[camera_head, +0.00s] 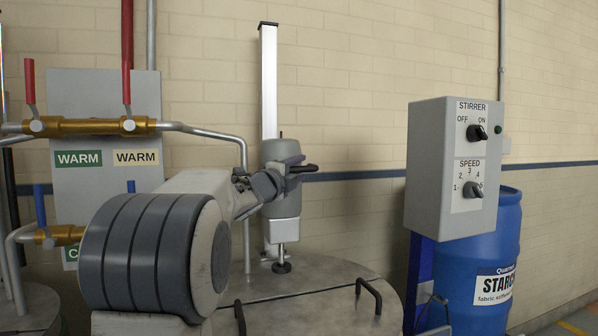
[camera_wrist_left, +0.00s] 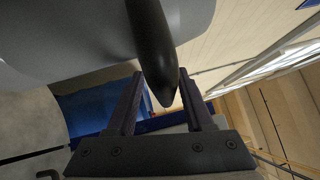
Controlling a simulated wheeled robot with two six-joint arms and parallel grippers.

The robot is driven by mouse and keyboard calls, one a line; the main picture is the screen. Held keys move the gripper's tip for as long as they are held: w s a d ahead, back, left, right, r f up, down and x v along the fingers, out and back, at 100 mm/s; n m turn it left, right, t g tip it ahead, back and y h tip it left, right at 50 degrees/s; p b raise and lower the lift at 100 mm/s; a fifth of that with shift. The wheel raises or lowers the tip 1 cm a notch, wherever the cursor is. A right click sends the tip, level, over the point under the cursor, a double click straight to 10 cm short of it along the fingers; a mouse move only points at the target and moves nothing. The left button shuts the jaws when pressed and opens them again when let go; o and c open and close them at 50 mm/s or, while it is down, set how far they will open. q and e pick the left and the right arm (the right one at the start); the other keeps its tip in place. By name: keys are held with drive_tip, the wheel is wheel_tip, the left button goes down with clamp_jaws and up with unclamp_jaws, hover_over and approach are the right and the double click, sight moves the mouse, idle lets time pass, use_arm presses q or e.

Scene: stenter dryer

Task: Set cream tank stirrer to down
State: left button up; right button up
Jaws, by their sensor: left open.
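The tank stirrer is a grey motor head (camera_head: 284,205) on a tall pale column (camera_head: 268,80), above a round grey tank lid (camera_head: 310,292). A short shaft with a dark end (camera_head: 281,267) hangs below the head, a little above the lid. A black handle (camera_head: 305,168) sticks out to the right of the head. My left gripper (camera_head: 297,164) is open at this handle. In the left wrist view the black handle (camera_wrist_left: 153,45) reaches down between the two open fingers, with the grey head (camera_wrist_left: 60,35) behind it. Contact with the fingers cannot be told. My right gripper is not in view.
A grey control box (camera_head: 428,165) with STIRRER and SPEED knobs stands at the right, before a blue starch drum (camera_head: 497,270). Pipes with brass valves (camera_head: 90,126) and a grey panel are at the left. Black lid handles (camera_head: 369,294) rise from the tank.

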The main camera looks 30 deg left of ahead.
use_arm(q)
drive_tip(key=s+f+b, duration=0.1)
drive_tip(key=s, duration=0.8)
drive_tip(key=shift+s+d+f, duration=0.25)
drive_tip(key=shift+s, duration=0.05)
